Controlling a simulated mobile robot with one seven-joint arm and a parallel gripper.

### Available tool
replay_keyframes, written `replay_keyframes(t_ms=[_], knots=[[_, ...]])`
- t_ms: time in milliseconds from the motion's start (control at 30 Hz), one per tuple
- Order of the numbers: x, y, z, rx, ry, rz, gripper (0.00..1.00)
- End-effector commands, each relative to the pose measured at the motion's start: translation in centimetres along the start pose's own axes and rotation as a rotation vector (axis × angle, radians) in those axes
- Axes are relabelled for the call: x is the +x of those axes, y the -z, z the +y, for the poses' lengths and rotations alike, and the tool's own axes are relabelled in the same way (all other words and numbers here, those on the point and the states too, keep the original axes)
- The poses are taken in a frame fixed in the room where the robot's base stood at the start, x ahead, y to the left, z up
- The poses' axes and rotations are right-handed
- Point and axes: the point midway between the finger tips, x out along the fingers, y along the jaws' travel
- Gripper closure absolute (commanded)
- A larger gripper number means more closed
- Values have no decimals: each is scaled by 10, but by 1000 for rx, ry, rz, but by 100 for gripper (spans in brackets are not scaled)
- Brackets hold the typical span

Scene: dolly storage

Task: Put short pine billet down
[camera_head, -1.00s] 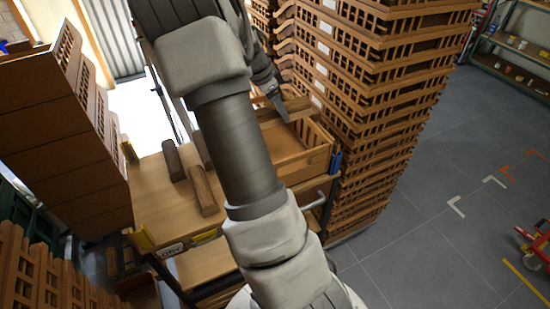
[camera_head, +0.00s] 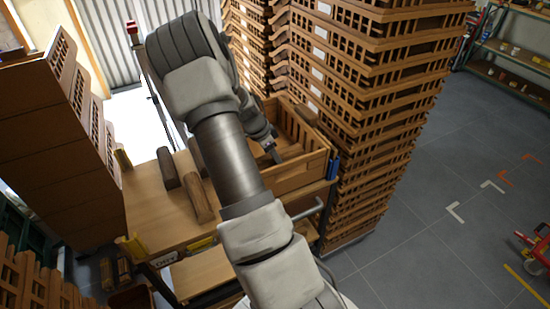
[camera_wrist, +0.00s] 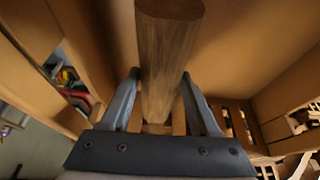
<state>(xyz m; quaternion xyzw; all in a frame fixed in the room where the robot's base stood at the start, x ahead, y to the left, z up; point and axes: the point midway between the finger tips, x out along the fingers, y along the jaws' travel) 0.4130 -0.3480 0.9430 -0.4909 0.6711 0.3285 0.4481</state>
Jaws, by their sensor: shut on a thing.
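My gripper (camera_head: 271,155) reaches down into an open wooden crate (camera_head: 298,174) at the right end of the cart top. In the wrist view my gripper (camera_wrist: 162,105) is shut on the short pine billet (camera_wrist: 168,55), a brown wooden piece lying lengthwise between the two fingers. Crate walls surround it in that view. In the head view the billet is hard to make out beside the fingertips, and I cannot tell whether it touches the crate floor.
Several dark wooden billets (camera_head: 201,199) lie on the wooden cart top (camera_head: 150,211), left of my arm. A tall crate stack (camera_head: 365,90) stands close behind and right of the open crate. Another stack (camera_head: 60,140) is at left. Open grey floor (camera_head: 440,225) is at right.

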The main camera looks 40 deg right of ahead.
Motion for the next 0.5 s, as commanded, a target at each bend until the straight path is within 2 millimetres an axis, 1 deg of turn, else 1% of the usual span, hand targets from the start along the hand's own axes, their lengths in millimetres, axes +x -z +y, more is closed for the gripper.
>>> replay_keyframes(t_ms=[67, 300, 500], knots=[[7, -3, 0, 0, 0, 0, 100], [7, -3, -1, 1, 2, 0, 100], [13, -5, -1, 0, 2, 1, 100]])
